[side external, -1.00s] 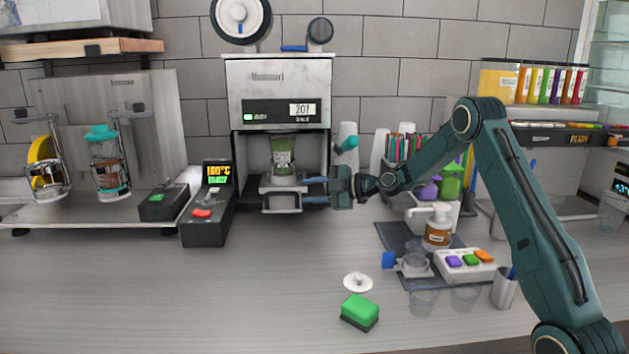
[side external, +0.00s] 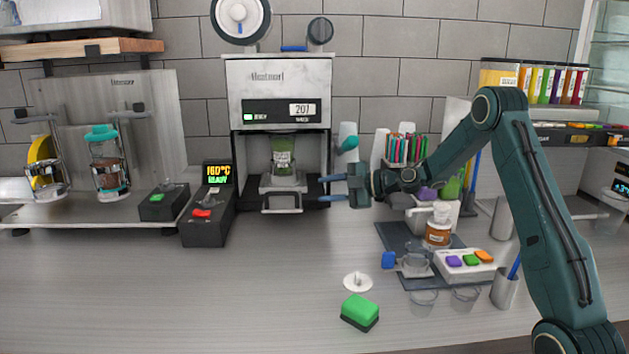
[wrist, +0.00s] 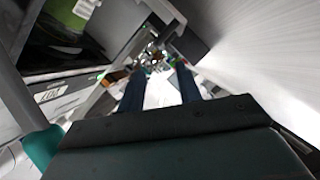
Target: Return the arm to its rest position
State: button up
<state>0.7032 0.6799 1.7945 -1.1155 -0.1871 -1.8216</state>
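My gripper (side external: 328,188) is in front of the cup sealer (side external: 277,95), just right of its tray handle (side external: 281,200). Its two blue fingers are apart, pointing left, with nothing visible between them. In the wrist view the gripper (wrist: 160,92) also shows two separate fingers with a gap between. A green-filled cup (side external: 283,157) stands upright inside the sealer on its tray, apart from my fingers.
A control box (side external: 207,215) reading 160°C READY stands left of the sealer. A green sponge (side external: 360,311) and a white lid-like disc (side external: 357,281) lie in front. A dark mat (side external: 395,235) holds a bottle (side external: 438,232) and button box (side external: 466,262). The front left counter is clear.

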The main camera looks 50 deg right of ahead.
jog(key=s+a+r+m+g+h, duration=0.1)
jog(key=s+a+r+m+g, duration=0.25)
jog(key=s+a, duration=0.35)
jog(key=s+a+r+m+g+h, duration=0.1)
jog(key=s+a+r+m+g, duration=0.1)
jog(key=s+a+r, duration=0.35)
jog(key=s+a+f+m+g+h, duration=0.1)
jog(key=s+m, duration=0.4)
jog(key=s, duration=0.7)
jog(key=s+a+f+m+g+h, duration=0.1)
jog(key=s+m, duration=0.5)
jog(key=s, duration=0.7)
jog(key=a+g+h, duration=0.1)
jog(key=a+h, duration=0.1)
jog(key=shift+s+f+h, duration=0.15)
jog(key=shift+f+h, duration=0.15)
jog(key=shift+f, duration=0.05)
